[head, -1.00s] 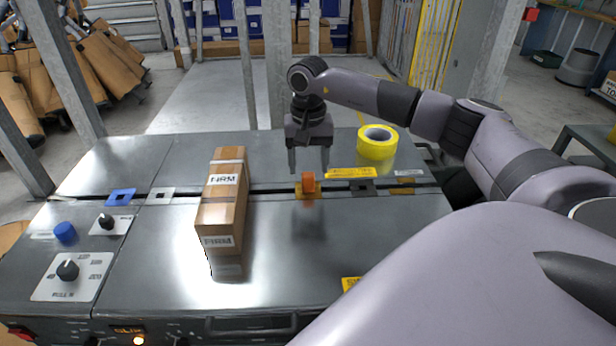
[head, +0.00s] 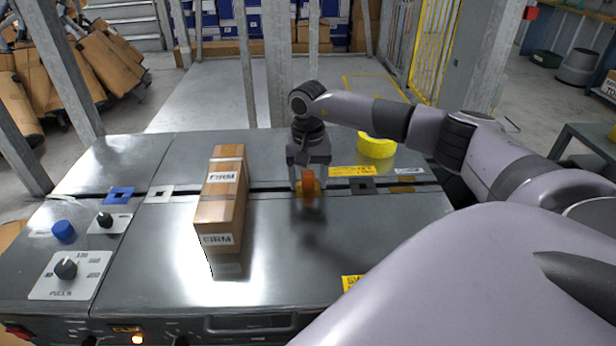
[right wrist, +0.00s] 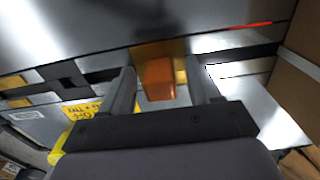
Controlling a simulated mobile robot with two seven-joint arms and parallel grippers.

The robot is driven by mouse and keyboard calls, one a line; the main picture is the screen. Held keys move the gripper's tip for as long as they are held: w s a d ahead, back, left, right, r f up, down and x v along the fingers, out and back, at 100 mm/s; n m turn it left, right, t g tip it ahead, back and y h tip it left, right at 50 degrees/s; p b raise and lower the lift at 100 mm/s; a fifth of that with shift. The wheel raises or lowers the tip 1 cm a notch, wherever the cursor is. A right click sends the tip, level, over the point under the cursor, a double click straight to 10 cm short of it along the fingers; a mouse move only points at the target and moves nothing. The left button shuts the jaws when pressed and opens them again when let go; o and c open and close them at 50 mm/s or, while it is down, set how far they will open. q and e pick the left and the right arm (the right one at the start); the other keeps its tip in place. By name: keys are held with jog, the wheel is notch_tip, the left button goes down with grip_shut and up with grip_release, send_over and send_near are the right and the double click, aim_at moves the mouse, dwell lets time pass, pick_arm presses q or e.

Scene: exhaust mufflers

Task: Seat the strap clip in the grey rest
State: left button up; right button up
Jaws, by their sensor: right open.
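The strap clip seems to be the small orange block (head: 308,187), standing on an orange-yellow plate across the slot in the steel top. It also shows in the right wrist view (right wrist: 158,80). My right gripper (head: 309,182) is lowered over it, open, with one finger on each side and visible gaps in the wrist view. Two plates could be the grey rest: a pale grey one (head: 151,192) left of the carton and a dark grey one (head: 363,190) right of the clip. I cannot tell which. My left gripper is not in view.
A brown carton (head: 219,205) stands on the steel top left of the clip. A yellow tape roll (head: 377,147) is behind right. A blue plate (head: 118,196), knobs and a blue button (head: 63,231) are at left. The front middle is clear.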

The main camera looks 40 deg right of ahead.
aim_at(308, 172)
jog(key=c, duration=1)
jog(key=shift+r, duration=0.15)
pick_arm(q)
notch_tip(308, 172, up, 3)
jog(key=p, duration=0.2)
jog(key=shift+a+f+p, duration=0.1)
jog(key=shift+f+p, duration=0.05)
jog(key=shift+p, duration=0.2)
pick_arm(e)
notch_tip(308, 172, up, 20)
